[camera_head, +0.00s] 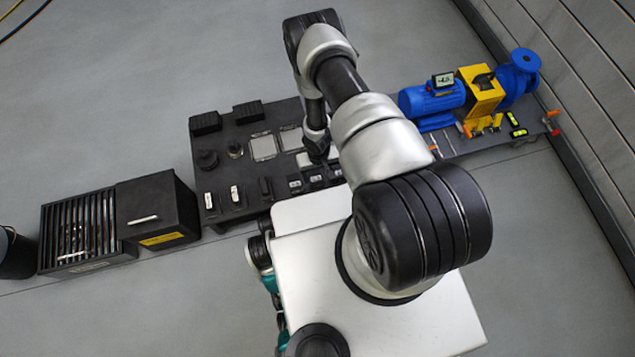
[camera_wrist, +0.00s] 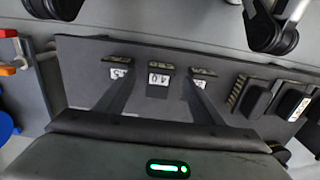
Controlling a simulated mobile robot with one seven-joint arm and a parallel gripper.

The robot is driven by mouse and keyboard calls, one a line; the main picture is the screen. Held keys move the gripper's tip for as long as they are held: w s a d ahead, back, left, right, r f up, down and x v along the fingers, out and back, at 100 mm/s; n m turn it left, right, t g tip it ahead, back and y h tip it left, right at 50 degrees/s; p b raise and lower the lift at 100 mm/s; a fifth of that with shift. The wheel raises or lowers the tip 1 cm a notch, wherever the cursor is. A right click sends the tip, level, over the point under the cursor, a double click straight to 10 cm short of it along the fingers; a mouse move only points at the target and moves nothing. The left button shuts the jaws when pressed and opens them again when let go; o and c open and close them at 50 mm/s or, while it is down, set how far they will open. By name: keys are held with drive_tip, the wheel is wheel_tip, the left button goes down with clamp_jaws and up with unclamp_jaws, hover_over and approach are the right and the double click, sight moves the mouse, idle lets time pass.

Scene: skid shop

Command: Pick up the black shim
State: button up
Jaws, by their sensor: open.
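In the wrist view my gripper (camera_wrist: 161,92) is open, its two dark fingers apart and pointing at a row of small dark holders with white number labels. The middle labelled holder (camera_wrist: 158,80) lies between the fingertips, and the outer labels are close to each tip. Nothing is clearly held. Several pieces here are black, and I cannot tell for certain which is the black shim. In the head view the labelled row (camera_head: 316,179) is at the front of the dark table, and my arm hides the gripper's tips.
The dark table (camera_head: 222,170) also bears pale square plates (camera_head: 263,147), black blocks (camera_head: 248,111) and white-marked pieces (camera_head: 235,194). A blue pump (camera_head: 432,98) with a yellow guard (camera_head: 480,88) stands right. A black box (camera_head: 157,207) and slatted crate (camera_head: 78,230) are left.

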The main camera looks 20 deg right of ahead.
sight(318, 179)
wheel_tip(318, 179, down, 3)
drive_tip(key=shift+f+b, duration=0.1)
drive_tip(key=shift+b, duration=0.3)
drive_tip(key=c, duration=1.2)
